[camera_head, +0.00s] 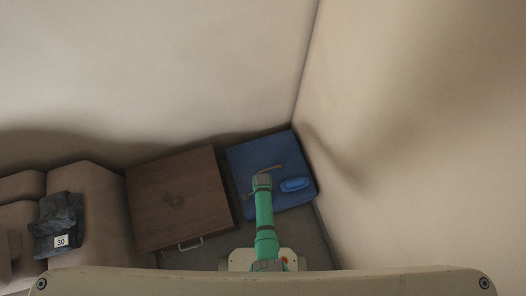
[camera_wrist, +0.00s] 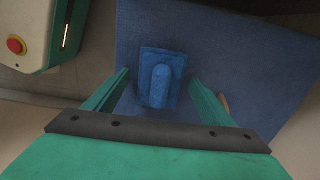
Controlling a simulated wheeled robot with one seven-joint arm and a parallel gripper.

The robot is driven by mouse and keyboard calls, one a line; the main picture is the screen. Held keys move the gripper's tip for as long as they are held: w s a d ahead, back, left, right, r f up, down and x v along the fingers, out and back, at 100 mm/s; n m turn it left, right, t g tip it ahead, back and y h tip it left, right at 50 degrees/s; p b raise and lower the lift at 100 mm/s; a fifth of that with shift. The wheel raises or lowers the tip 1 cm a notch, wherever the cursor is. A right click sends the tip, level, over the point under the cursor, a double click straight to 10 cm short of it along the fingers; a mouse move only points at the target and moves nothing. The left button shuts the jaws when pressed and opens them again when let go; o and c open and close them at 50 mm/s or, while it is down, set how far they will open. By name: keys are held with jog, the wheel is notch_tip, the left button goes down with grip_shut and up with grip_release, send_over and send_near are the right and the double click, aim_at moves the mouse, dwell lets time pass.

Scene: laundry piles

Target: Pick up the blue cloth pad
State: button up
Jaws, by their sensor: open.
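The blue cloth pad (camera_head: 297,184) lies on a larger, darker blue flat-topped surface (camera_head: 245,160), toward its right side in the head view. In the wrist view the pad (camera_wrist: 161,82) is a roughly rectangular piece with a raised oblong middle. My gripper (camera_head: 262,180) is over the blue surface, left of the pad in the head view. In the wrist view my gripper (camera_wrist: 160,78) is open and empty, with one finger on each side of the pad in the picture. The height of the fingers above the pad cannot be told.
A tan curved thing (camera_wrist: 224,103) shows beside the right finger. A brown wooden cabinet or table (camera_head: 160,215) stands left of the blue surface. A sofa (camera_head: 103,215) with dark cloth (camera_head: 60,215) tagged 30 is further left. Walls meet closely behind and right of the blue surface.

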jog(key=c, duration=1.2)
jog(key=shift+o, duration=0.2)
jog(key=shift+r, duration=0.1)
jog(key=shift+r, duration=0.45)
notch_tip(320, 180, up, 2)
jog(key=shift+r, duration=0.1)
jog(key=s+a+r, duration=0.1)
jog(key=s+r, duration=0.8)
jog(key=s, duration=0.4)
jog(key=shift+s+a+r, duration=0.25)
jog(key=shift+s+r, duration=0.15)
